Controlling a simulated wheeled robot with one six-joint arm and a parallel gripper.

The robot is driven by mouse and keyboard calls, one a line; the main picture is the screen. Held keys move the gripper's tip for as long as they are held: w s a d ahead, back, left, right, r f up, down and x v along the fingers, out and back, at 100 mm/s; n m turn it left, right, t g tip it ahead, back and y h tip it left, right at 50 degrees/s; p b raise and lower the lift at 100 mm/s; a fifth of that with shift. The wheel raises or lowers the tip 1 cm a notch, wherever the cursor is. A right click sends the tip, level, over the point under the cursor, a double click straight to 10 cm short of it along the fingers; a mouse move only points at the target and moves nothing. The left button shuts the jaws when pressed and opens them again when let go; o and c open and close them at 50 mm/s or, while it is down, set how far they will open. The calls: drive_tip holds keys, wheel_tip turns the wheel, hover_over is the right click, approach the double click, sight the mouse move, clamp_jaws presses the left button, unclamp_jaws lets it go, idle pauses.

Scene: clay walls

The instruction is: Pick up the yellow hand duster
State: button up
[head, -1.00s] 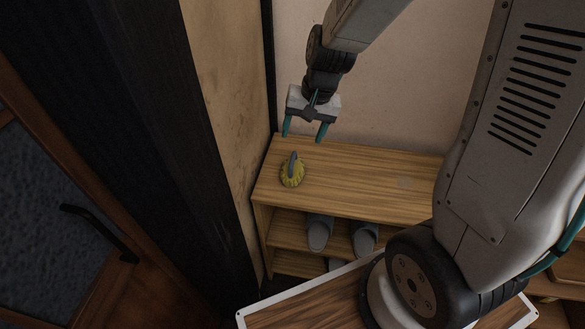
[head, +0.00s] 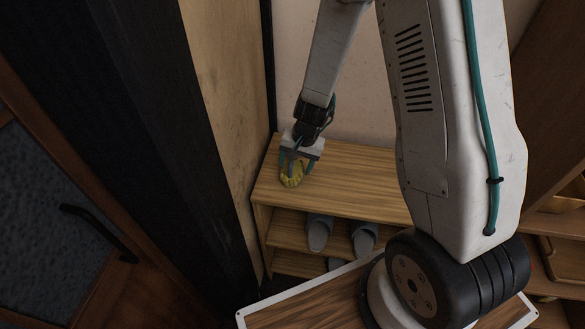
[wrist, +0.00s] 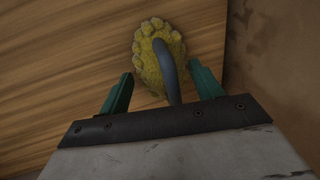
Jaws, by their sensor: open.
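The yellow hand duster (head: 291,180) lies on top of the wooden shoe shelf, near its left end. In the wrist view the duster (wrist: 151,70) shows a fluffy yellow head and a curved grey handle (wrist: 167,68) rising over it. My gripper (head: 295,170) is right at the duster. In the wrist view my gripper (wrist: 160,85) is open, with one teal finger on each side of the handle. Neither finger visibly touches the handle. The duster's near end is hidden behind the gripper body.
The wooden shoe shelf (head: 350,185) has a clear top to the right of the duster. Grey slippers (head: 319,232) stand on the level below.

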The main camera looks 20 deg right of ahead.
drive_tip(key=shift+a+f, duration=0.1)
drive_tip(key=shift+f, duration=0.35)
drive_tip(key=c, duration=0.8)
drive_tip(key=shift+c, duration=0.2)
